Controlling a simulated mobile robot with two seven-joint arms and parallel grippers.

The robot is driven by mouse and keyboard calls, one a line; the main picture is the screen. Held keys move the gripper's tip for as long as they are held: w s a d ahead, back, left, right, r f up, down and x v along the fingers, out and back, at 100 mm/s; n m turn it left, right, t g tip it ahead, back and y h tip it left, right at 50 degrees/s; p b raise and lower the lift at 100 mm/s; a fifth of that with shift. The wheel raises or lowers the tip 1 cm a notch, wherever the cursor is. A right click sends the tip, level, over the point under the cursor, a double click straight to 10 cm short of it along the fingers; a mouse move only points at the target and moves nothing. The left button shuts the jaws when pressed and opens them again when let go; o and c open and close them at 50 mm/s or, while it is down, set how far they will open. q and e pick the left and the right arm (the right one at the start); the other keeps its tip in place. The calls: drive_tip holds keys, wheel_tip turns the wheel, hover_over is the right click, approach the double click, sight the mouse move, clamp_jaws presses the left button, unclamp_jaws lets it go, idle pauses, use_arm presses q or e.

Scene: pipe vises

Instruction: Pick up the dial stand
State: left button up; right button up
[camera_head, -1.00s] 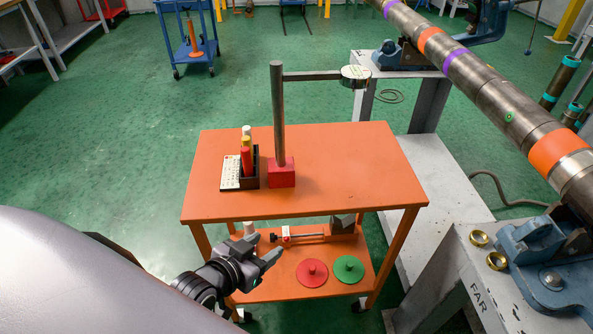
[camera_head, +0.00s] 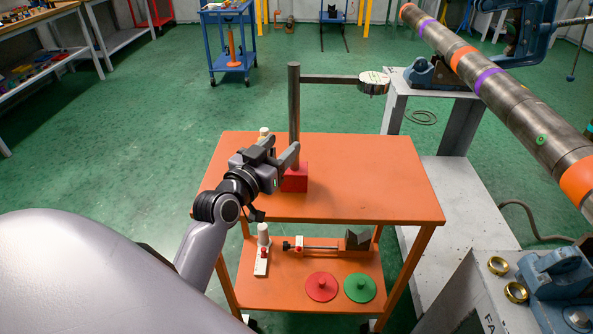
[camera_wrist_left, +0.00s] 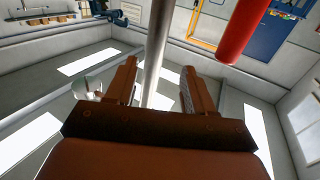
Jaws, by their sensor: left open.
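The dial stand has a red block base (camera_head: 295,179), an upright grey post (camera_head: 294,105), a level arm and a round dial (camera_head: 373,84) at the arm's right end. It stands upright on the orange cart's top (camera_head: 370,185). My left gripper (camera_head: 283,150) is open at the post's lower part, just above the base, and hides part of it. In the left wrist view the post (camera_wrist_left: 157,50) shows between the two open fingers (camera_wrist_left: 159,72), with a gap on each side. My right gripper is not in view.
The marker holder left of the stand is mostly hidden by my gripper; a red marker (camera_wrist_left: 242,30) shows close by in the left wrist view. The lower shelf holds red (camera_head: 321,287) and green (camera_head: 359,288) discs. A long pipe (camera_head: 500,85) lies right. The cart top's right side is clear.

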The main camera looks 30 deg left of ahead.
sight(291, 139)
use_arm(q)
drive_tip(key=shift+w+d+f, duration=0.1)
drive_tip(key=shift+w, duration=1.2)
drive_tip(key=shift+w+d, duration=0.1)
drive_tip(key=shift+w, duration=1.15)
clamp_jaws()
drive_tip(key=shift+r, duration=0.3)
